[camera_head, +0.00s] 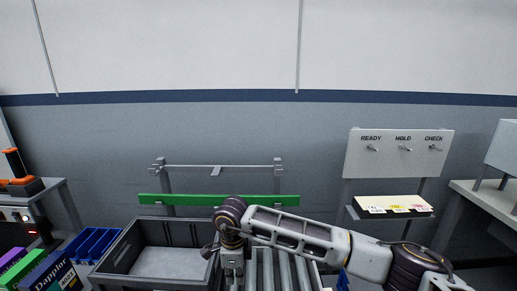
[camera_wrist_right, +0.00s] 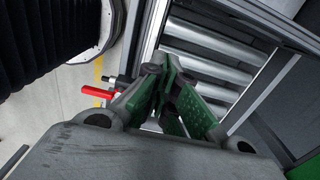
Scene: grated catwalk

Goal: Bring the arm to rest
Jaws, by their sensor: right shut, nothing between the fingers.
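My right arm (camera_head: 310,234) comes in from the right and reaches across the lower middle of the head view. My right gripper (camera_head: 232,277) hangs down at its end, between the grey crate and the roller conveyor; the bottom edge cuts it off. In the right wrist view my right gripper (camera_wrist_right: 165,82) is shut and empty, its green fingers drawn together above the conveyor side. My left arm and gripper do not show.
The grey crate (camera_head: 115,262) looks empty. Conveyor rollers (camera_head: 282,270) lie right of the gripper and also show in the right wrist view (camera_wrist_right: 205,58). A green bar (camera_head: 185,199) stands behind. A READY/HOLD/CHECK board (camera_head: 385,160) is right. A red handle (camera_wrist_right: 97,91) is near the fingers.

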